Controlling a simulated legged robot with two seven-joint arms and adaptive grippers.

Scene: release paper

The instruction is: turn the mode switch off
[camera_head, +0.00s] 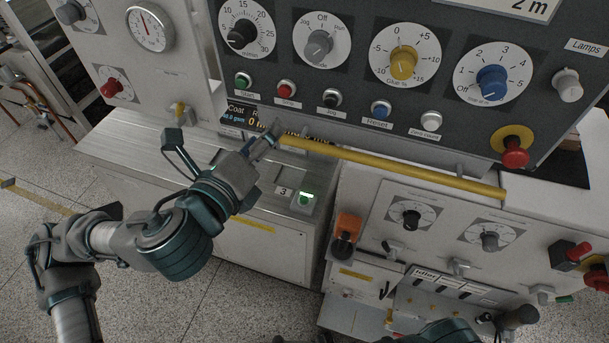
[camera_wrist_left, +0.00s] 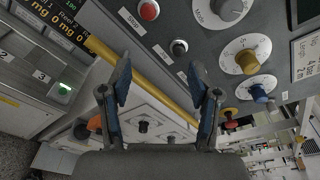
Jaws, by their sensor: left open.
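The mode switch (camera_head: 319,44) is a grey knob on a white dial, with "Off" printed at the top of the dial and "Jog" at its upper left. It sits in the upper middle of the dark control panel in the head view. I cannot tell for sure which mark it points at. Part of the mode switch (camera_wrist_left: 231,7) also shows at the top edge of the left wrist view. My left gripper (camera_head: 222,145) is open and empty, below and left of the switch, apart from it. Its two spread fingers (camera_wrist_left: 160,73) show in the wrist view. My right gripper is not in view.
Beside the switch are a black speed knob (camera_head: 241,35), a yellow knob (camera_head: 403,63) and a blue knob (camera_head: 491,82). Several push buttons sit below, including red stop (camera_head: 287,88). A red emergency button (camera_head: 515,152) is at right. A yellow bar (camera_head: 400,169) runs under the panel.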

